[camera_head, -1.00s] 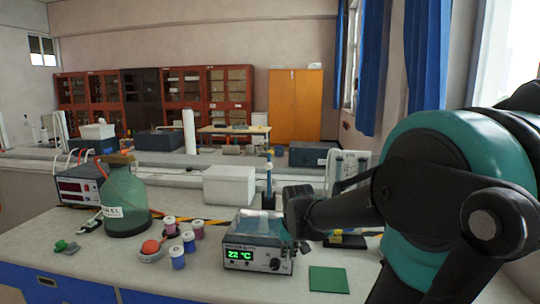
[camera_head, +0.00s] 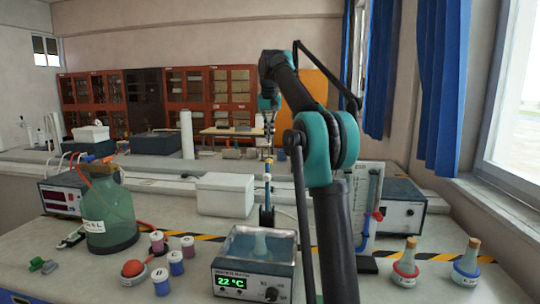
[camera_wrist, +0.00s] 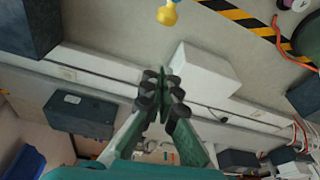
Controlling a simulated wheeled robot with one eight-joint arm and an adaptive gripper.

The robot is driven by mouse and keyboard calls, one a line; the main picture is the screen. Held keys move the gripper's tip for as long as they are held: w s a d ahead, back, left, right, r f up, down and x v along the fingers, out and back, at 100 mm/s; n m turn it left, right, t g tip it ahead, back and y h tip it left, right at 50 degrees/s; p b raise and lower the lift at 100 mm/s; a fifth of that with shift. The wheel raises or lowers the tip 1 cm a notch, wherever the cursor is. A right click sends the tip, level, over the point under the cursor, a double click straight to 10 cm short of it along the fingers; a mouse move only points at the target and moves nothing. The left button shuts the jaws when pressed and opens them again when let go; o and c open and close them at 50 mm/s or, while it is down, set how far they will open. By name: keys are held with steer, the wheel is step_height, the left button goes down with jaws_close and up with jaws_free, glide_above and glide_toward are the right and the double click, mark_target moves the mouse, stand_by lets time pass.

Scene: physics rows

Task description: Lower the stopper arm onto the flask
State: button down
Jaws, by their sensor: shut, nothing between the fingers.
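A pale conical flask (camera_head: 260,244) stands in the clear-walled water bath (camera_head: 228,284), whose green display reads 22 °C. Behind the bath is a thin blue upright (camera_head: 267,194) with a yellowish piece near its top, which looks like the stopper arm, raised. A yellow knob-like piece (camera_wrist: 168,13) shows at the top of the wrist view, apart from my fingers. My gripper (camera_wrist: 161,76) is shut and empty. In the head view it hangs high above the upright, pointing down; its tips are too small to separate there clearly.
A large green bottle (camera_head: 109,218) and several small colored jars stand left of the bath. A white box (camera_head: 224,195) is behind the bath.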

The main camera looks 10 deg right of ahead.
step_height(320, 180, down, 9)
steer(key=s, duration=0.1)
steer(key=shift+s+a, duration=0.2)
steer(key=shift+s, duration=0.1)
stand_by(0.4)
steer(key=shift+s, duration=0.15)
stand_by(0.3)
